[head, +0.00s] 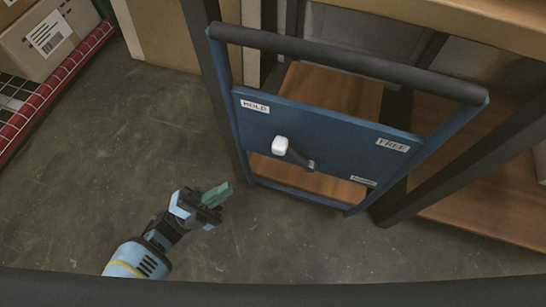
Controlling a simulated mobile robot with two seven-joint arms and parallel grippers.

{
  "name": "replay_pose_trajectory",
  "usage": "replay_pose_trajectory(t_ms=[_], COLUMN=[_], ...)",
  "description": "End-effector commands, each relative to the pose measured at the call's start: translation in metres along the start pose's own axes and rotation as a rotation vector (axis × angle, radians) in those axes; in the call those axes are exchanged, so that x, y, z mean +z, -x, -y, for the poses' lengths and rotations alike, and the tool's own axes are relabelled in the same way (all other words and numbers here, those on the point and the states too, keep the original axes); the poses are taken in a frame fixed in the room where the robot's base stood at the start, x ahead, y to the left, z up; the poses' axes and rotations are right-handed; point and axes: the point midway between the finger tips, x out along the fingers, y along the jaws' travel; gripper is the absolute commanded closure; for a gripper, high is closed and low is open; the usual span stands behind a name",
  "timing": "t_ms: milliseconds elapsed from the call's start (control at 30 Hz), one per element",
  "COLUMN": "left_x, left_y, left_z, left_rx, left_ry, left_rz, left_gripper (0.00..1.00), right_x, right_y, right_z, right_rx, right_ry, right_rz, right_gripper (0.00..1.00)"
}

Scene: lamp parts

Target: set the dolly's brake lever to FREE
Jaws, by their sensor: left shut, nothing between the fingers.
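The dolly (330,118) has a blue upright panel below a dark push bar. Its brake lever (296,154) has a white knob at its left end and a dark arm running down right to a pivot on the panel. The knob points left, toward the HOLD label (255,106). The FREE label (392,145) is at the panel's right. My left gripper (218,195) is shut and empty, left of and below the lever in the picture, apart from the panel. My right gripper is not in view.
The dark push bar (340,60) crosses above the panel. A wooden-topped rack with dark legs (460,180) stands close on the right. Cardboard boxes (45,38) sit on a red-edged wire shelf (55,90) at upper left. The concrete floor (110,140) at left is clear.

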Motion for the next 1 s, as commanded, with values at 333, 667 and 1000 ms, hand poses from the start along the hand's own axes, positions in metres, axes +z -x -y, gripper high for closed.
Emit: replay_pose_trajectory(t_ms=[333, 667, 1000], left_x=[0.004, 0.004, 0.002], left_y=[0.004, -0.007, -0.066], left_z=[-0.005, -0.004, -0.004], left_rx=[0.003, 0.001, -0.001], left_ry=[-0.008, -0.007, -0.008], left_rz=[-0.023, -0.022, -0.024], left_gripper=[1.0, 1.0, 1.0], right_x=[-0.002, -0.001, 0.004], right_y=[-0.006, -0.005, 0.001], right_z=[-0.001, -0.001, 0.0], right_rx=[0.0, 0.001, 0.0], right_ry=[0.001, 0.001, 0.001], right_rz=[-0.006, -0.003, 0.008], right_gripper=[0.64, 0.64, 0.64])
